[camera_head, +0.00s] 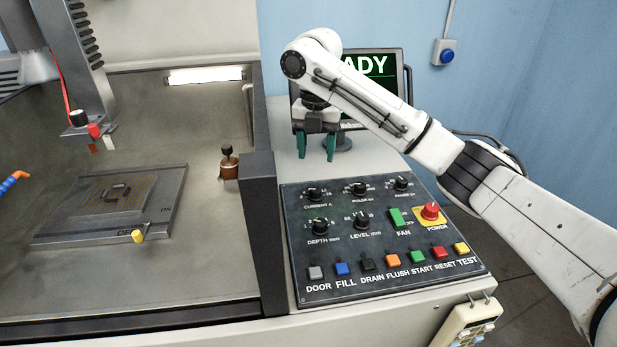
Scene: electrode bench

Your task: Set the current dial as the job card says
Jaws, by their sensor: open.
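The current dial, a black knob (315,194) labelled CURRENT A, is at the upper left of the dark control panel (385,285). Its pointer and numbers are too small to read. My gripper (316,158) hangs above and behind that dial with its green fingers pointing down. It is open and empty, apart from the panel. I see no job card that I can make out.
Other knobs stand close by: pulse (359,188), depth (319,226) and level (361,220). A red power knob (431,211) and a row of coloured buttons share the panel. A screen (378,68) stands behind my arm. The machine's dark post (262,230) borders the panel's left.

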